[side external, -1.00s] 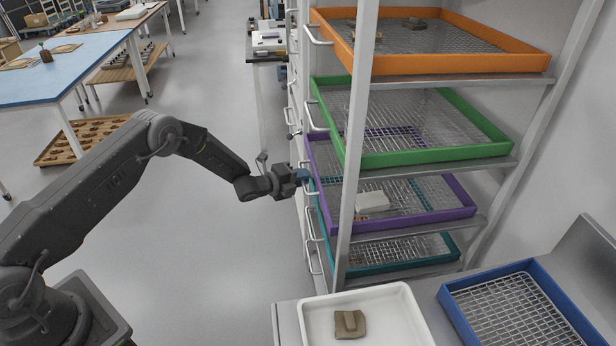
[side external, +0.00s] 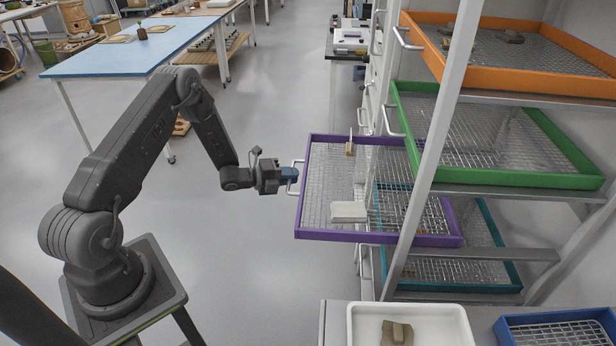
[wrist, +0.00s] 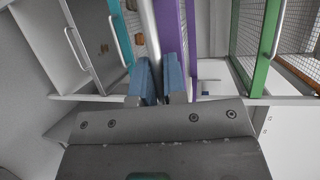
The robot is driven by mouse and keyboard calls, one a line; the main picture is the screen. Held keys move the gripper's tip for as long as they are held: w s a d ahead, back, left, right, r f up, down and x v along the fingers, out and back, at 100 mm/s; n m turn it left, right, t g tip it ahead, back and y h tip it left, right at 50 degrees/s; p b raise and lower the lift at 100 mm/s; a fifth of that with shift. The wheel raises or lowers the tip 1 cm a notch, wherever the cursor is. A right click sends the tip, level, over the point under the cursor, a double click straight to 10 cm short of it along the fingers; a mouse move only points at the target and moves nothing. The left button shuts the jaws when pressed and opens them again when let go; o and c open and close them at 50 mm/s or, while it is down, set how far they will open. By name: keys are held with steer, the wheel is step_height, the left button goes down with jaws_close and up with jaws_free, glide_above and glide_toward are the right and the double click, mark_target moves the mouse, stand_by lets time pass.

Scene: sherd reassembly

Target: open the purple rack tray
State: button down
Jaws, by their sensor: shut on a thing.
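The purple rack tray (side external: 380,240) is a mesh-bottomed tray with a purple rim, pulled partly out of the rack toward my arm. A white block (side external: 348,211) and a small brown piece with a pale upright part (side external: 349,148) are in it. My gripper (side external: 290,175) is shut on the tray's handle (side external: 296,181) at its front. In the wrist view the blue fingers (wrist: 160,80) close around the handle bar, beside the purple tray front (wrist: 192,45). The back end of the tray is still within the rack.
The green tray (side external: 500,181) and orange tray (side external: 530,85) sit above in the rack, and the teal tray (side external: 450,286) below. A rack post (side external: 430,150) stands in front. A white basin (side external: 410,312) with a brown sherd and a blue tray (side external: 560,330) are at the lower right.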

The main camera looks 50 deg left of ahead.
steer(key=shift+s+a, duration=0.55)
steer(key=shift+a, duration=0.05)
steer(key=c, duration=1.2)
jaws_free()
steer(key=v, duration=1.3)
steer(key=shift+s+a+r, duration=0.1)
steer(key=shift+s+a, duration=0.05)
steer(key=shift+s, duration=0.2)
